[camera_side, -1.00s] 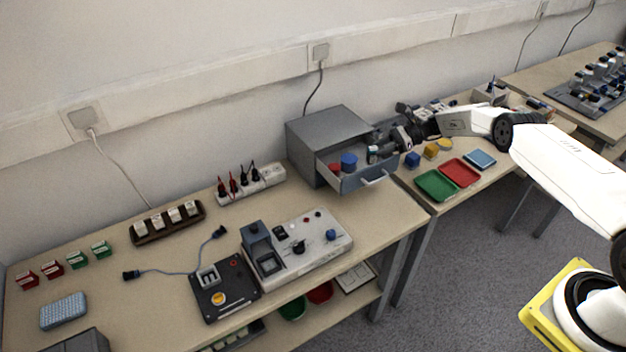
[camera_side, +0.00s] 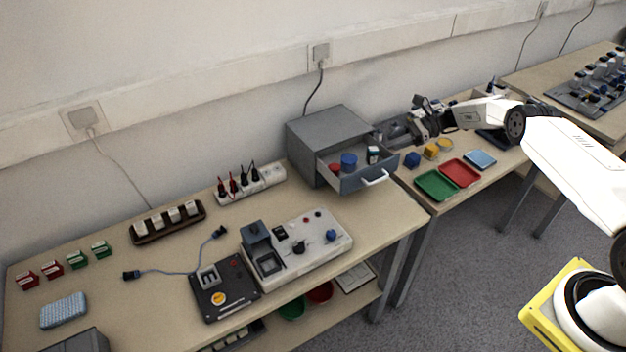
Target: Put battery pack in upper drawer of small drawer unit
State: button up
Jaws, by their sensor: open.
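The small grey drawer unit (camera_side: 322,135) stands at the back right of the near bench. Its upper drawer (camera_side: 352,184) is pulled out toward the front right. A small white and dark block, apparently the battery pack (camera_side: 372,155), stands inside the drawer at its right end. My gripper (camera_side: 414,118) is open and empty, up and to the right of the drawer, apart from the block. The lower part of the block is hidden by the drawer front.
A blue round piece (camera_side: 348,161) and a red piece (camera_side: 335,168) also lie in the drawer. Green (camera_side: 436,186) and red (camera_side: 460,172) trays and small blue and yellow blocks sit on the right bench. A grey console (camera_side: 310,250) stands in front of the unit.

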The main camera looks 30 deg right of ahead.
jog(key=v, duration=0.7)
jog(key=shift+r, duration=0.1)
dwell(0.5)
jog(key=s+a+r+n+g+h, duration=0.2)
jog(key=s+a+r+n+h, duration=0.15)
jog(key=a, duration=0.35)
jog(key=s+a+r+n+g+h, duration=0.2)
jog(key=a+r+n+h, duration=0.1)
jog(key=a+n, duration=0.25)
jog(key=s+a+r+n+h, duration=0.1)
jog(key=s+a+n+h, duration=0.1)
jog(key=s, duration=0.5)
jog(key=s+a+r+n+t+h, duration=0.1)
jog(key=s+a+r+n+h, duration=0.1)
jog(key=s+a+n, duration=0.2)
jog(key=s+a+r+n+h, duration=0.2)
jog(key=s+a+n, duration=0.2)
jog(key=s+n, duration=0.3)
jog(key=s, duration=0.4)
jog(key=shift+s+t, duration=0.3)
jog(key=shift+s, duration=0.1)
